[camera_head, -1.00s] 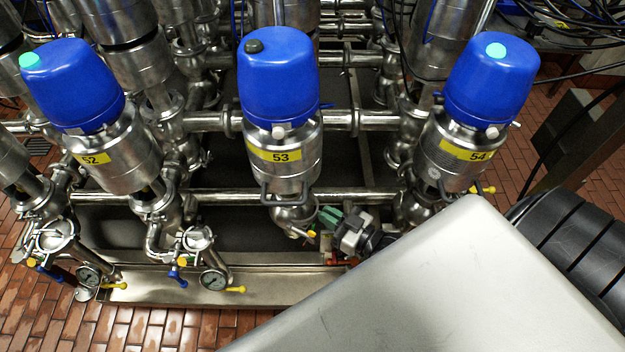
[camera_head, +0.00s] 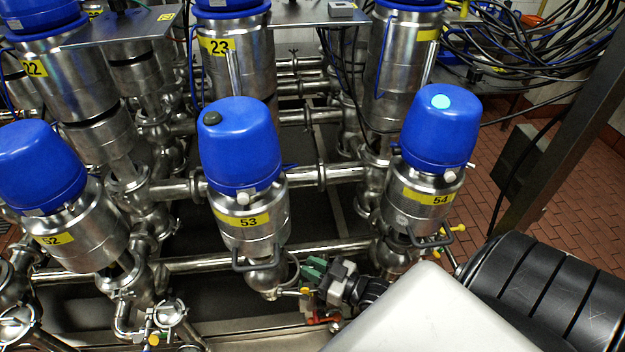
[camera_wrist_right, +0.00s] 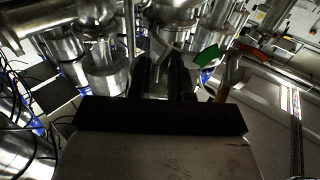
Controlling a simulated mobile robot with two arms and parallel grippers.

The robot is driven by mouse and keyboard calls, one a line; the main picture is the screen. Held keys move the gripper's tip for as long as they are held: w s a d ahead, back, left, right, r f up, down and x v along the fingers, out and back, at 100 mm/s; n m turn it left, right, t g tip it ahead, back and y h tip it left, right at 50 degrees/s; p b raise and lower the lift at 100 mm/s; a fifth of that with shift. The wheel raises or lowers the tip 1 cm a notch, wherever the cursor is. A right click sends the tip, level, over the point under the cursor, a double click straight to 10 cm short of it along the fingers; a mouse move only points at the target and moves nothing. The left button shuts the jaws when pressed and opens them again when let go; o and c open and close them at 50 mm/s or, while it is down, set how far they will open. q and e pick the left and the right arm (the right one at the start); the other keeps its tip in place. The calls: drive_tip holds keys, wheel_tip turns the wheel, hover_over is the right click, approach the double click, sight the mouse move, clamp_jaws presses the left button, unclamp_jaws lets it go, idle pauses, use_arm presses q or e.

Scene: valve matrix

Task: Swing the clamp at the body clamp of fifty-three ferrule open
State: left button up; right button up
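Valve 53, with a blue cap (camera_head: 240,152) and a yellow label (camera_head: 242,221), stands upright in the middle of the head view. A dark U-shaped bar (camera_head: 258,264) crosses its lower body, above a rounded steel housing (camera_head: 268,280). I cannot make out the body clamp or whether it is open. My right gripper (camera_head: 325,278) is just right of this housing, beside a green part and a yellow-tipped lever (camera_head: 304,291). In the right wrist view, its dark fingers (camera_wrist_right: 164,78) point at steel fittings; their gap is unclear. My left gripper is out of view.
Valve 54 (camera_head: 438,130) stands to the right and valve 52 (camera_head: 38,165) to the left. Steel pipes link the valves, and a second row with valve 23 (camera_head: 235,65) stands behind. A red lever (camera_head: 322,321) lies below my right gripper. Black cables (camera_head: 540,60) hang at back right.

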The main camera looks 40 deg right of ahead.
drive_tip(key=shift+o, duration=1)
drive_tip(key=shift+w+d+r, duration=0.15)
drive_tip(key=shift+w+d, duration=0.05)
drive_tip(key=shift+a, duration=0.1)
drive_tip(key=shift+s, duration=0.1)
drive_tip(key=b+v, duration=0.1)
drive_tip(key=v, duration=0.9)
drive_tip(key=shift+s, duration=0.25)
